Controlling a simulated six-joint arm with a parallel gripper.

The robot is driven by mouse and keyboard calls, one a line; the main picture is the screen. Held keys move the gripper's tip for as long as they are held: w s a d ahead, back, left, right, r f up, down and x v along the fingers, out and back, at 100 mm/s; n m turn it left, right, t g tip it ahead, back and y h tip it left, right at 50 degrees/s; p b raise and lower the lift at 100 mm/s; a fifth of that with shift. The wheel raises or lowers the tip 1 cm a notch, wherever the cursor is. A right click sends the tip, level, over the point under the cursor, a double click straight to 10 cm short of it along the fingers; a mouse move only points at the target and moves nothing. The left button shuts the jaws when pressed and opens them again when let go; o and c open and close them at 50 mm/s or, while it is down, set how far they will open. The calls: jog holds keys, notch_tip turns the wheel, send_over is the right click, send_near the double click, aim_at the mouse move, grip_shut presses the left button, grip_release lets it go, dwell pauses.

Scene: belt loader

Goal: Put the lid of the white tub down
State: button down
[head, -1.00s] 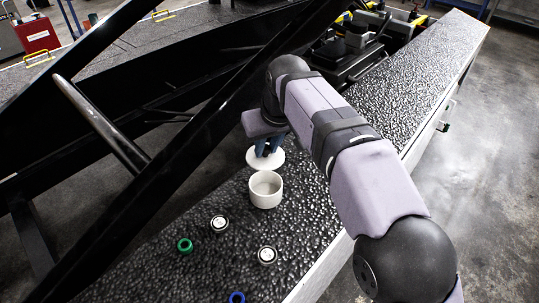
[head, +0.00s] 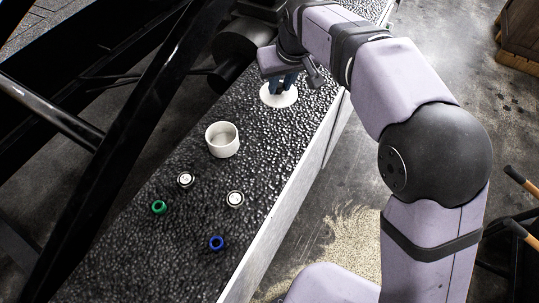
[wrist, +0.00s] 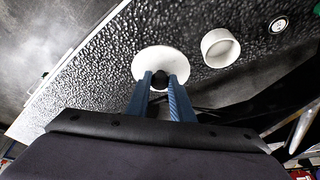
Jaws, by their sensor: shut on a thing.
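The white tub (head: 222,146) stands open on the black textured surface. It also shows in the wrist view (wrist: 219,48), upright with its mouth uncovered. Its white round lid (head: 279,99) is at my gripper, beyond the tub and apart from it. In the wrist view the lid (wrist: 148,60) lies flat below the blue fingers, with a dark knob between the fingertips. My gripper (head: 283,82) is shut on that knob; in the wrist view its fingertips (wrist: 160,80) are on either side of it. I cannot tell whether the lid touches the surface.
Two small white-topped round pieces (head: 185,180) (head: 235,199), a green ring (head: 159,207) and a blue ring (head: 216,243) lie nearer on the textured surface (head: 130,262). Black beams (head: 130,125) run along the left. The surface's right edge drops to the floor.

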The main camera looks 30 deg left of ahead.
jog(key=s+d+f+n+g+y, duration=0.1)
jog(key=s+d+f+n+g, duration=0.1)
jog(key=s+f+n+g, duration=0.2)
jog(key=shift+s+f+n+p, duration=0.45)
jog(key=shift+s+f+n, duration=1.6)
jog(key=shift+n, duration=2.15)
jog(key=shift+w+f+g, duration=0.3)
jog(key=shift+w+f, duration=0.1)
jog(key=shift+f+p, duration=1.15)
jog(key=shift+f, duration=3.8)
jog(key=shift+f, duration=0.15)
